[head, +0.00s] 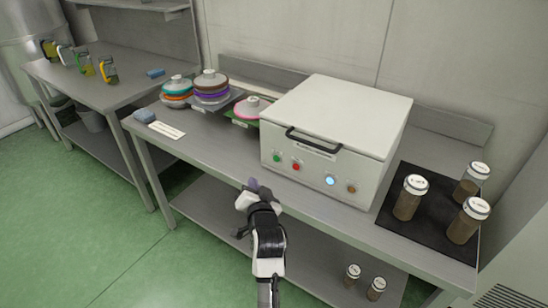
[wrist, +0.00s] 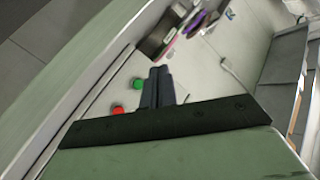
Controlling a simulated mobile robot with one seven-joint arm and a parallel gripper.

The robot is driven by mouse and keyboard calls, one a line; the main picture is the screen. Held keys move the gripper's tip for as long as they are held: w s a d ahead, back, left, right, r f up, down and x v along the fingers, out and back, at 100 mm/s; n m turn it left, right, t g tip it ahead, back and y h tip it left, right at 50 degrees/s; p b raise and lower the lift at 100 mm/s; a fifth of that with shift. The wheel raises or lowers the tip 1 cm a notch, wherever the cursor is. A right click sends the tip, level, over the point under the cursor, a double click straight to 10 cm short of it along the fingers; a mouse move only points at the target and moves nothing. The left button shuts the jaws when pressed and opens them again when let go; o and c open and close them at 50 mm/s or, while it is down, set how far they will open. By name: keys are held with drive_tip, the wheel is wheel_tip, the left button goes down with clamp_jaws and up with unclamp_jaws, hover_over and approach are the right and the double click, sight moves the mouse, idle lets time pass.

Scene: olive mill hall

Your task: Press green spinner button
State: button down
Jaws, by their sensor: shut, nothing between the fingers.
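The spinner (head: 335,112) is a white box with a closed lid and a dark handle (head: 312,142) on its front. The green button (head: 277,157) is at the left end of its front button row. Beside it are a red button (head: 296,166), a lit blue-white one (head: 330,180) and an orange-brown one (head: 351,188). My gripper (head: 253,184) is shut and empty, in front of the bench edge, lower left of the green button and apart from it. In the wrist view, the fingers (wrist: 158,86) lie together just right of the green button (wrist: 138,84); the red button (wrist: 117,109) shows lower left.
The metal bench (head: 222,148) has stacked lidded bowls (head: 211,88) left of the spinner. Lidded jars (head: 410,197) stand on a dark mat (head: 432,228) at right. Bench space before the bowls is clear.

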drive_tip(key=shift+w, duration=0.1)
drive_tip(key=shift+w+d+b, duration=0.4)
drive_tip(key=shift+w+d, duration=0.45)
drive_tip(key=shift+w, duration=0.3)
drive_tip(key=shift+w+d+b, duration=0.35)
drive_tip(key=shift+w+d, duration=0.5)
drive_tip(key=shift+w, duration=0.35)
drive_tip(key=shift+w+d+b, duration=0.4)
drive_tip(key=shift+w+d, duration=0.45)
drive_tip(key=shift+w, duration=0.3)
drive_tip(key=shift+w+d, duration=0.25)
drive_tip(key=shift+w, duration=0.1)
drive_tip(key=shift+w+d, duration=0.2)
drive_tip(key=shift+w, duration=0.05)
idle(0.5)
drive_tip(key=shift+s+a, duration=0.4)
drive_tip(key=shift+s, duration=0.25)
drive_tip(key=shift+s+a+p, duration=0.55)
drive_tip(key=shift+s+a, duration=0.2)
drive_tip(key=shift+s, duration=0.25)
drive_tip(key=shift+s+a+p, duration=0.55)
drive_tip(key=shift+s+a, duration=0.2)
drive_tip(key=shift+s, duration=0.25)
